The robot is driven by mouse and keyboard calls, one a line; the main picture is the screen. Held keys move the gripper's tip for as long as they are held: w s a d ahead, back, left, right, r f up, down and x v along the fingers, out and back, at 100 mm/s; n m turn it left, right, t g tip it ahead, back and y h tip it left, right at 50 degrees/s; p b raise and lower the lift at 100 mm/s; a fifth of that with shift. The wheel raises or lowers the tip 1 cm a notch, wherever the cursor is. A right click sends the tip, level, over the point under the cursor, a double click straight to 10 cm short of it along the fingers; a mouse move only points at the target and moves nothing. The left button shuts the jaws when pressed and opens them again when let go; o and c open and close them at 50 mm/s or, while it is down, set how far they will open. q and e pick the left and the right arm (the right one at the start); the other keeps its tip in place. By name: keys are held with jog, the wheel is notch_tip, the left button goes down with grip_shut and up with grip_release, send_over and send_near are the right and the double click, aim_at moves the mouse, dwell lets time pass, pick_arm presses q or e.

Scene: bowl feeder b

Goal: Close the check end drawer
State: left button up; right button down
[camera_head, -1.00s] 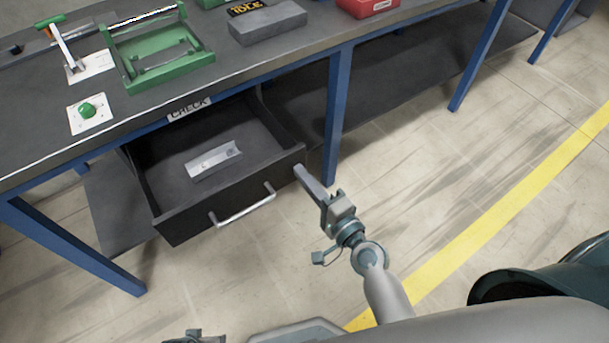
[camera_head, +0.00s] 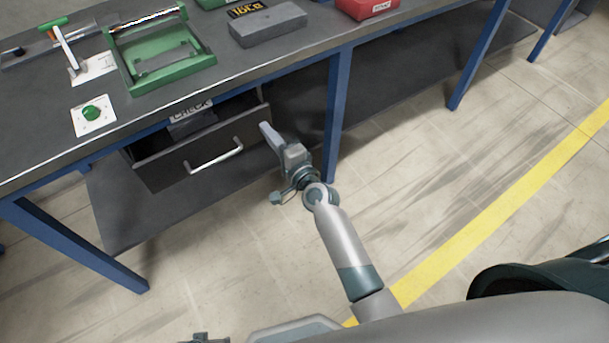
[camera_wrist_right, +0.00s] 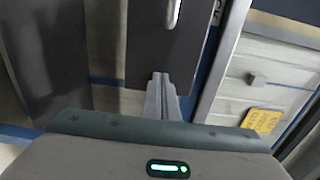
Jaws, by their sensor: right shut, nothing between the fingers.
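My left gripper is not clearly seen.
On the bench top (camera_head: 40,120) are a green fixture (camera_head: 128,75), a green button (camera_head: 92,113), a lever (camera_head: 68,48), a grey block (camera_head: 268,25) and a red box (camera_head: 368,8). A blue leg (camera_head: 337,110) stands right of the drawer. The floor in front is clear.

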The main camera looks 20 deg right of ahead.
aim_at(256, 116)
jog(key=b+x, duration=0.1)
jog(key=x, duration=0.6)
jog(key=shift+f, duration=0.1)
pick_arm(q)
jog(key=r, duration=0.3)
jog(key=shift+w+d, duration=0.2)
jog(key=shift+w, duration=0.05)
pick_arm(e)
jog(key=shift+r, duration=0.25)
jog(key=shift+r, duration=0.15)
